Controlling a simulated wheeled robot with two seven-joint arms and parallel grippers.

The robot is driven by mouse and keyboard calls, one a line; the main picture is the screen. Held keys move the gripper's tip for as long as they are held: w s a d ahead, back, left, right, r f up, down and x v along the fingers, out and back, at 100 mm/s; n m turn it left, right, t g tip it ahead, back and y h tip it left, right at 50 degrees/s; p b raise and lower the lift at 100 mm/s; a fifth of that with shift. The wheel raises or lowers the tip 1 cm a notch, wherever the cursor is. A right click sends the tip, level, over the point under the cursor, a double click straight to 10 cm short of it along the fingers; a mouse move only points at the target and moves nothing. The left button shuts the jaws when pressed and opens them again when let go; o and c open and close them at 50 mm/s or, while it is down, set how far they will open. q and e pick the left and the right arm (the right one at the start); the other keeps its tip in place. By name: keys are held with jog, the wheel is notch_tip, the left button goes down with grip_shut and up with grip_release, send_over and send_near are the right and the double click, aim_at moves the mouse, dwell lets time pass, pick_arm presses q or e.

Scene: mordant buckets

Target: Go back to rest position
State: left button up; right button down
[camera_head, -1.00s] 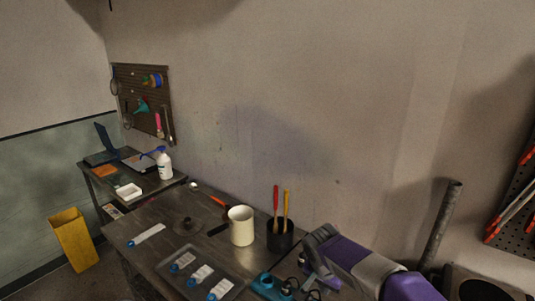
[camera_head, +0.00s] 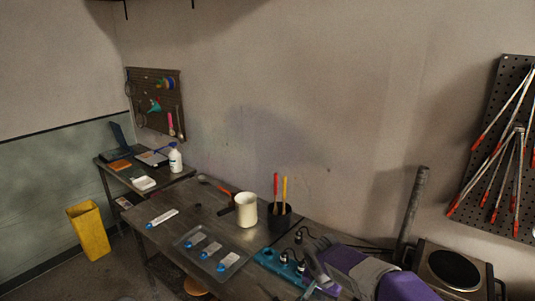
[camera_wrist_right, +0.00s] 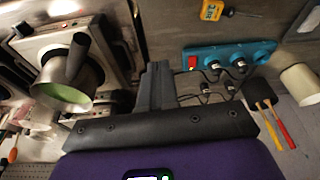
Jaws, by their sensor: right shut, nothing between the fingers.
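My right gripper (camera_head: 318,264) is shut and empty in the head view, over the near right part of the workbench (camera_head: 190,221). Its shut fingers (camera_wrist_right: 155,80) also show in the right wrist view, with nothing between them. It is apart from the teal power strip (camera_head: 282,267) and the black cup (camera_head: 277,219) holding a red-handled and a yellow-handled tool. My left gripper is not in view.
A cream jug (camera_head: 246,210) and a tray (camera_head: 211,249) of blue-capped items stand on the bench. A hot plate (camera_head: 452,270) is at right. The wrist view shows a pot of green liquid (camera_wrist_right: 68,92) at left. A yellow bin (camera_head: 89,230) stands at far left.

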notch_tip(320, 180, down, 11)
jog(key=w+a+n+g+y, duration=0.1)
jog(key=n+y, duration=0.1)
jog(key=s+a+f+n+g+y, duration=0.1)
jog(key=s+a+f+y, duration=0.1)
jog(key=s+f, duration=0.85)
jog(key=s+a+f+n+y, duration=0.1)
jog(key=s+a+f+y, duration=0.1)
jog(key=s+f, duration=0.9)
pick_arm(q)
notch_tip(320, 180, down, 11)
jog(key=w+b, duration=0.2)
jog(key=b, duration=0.8)
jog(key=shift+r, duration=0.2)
pick_arm(e)
notch_tip(320, 180, down, 9)
jog(key=shift+s+f, duration=0.2)
jog(key=shift+s, duration=0.25)
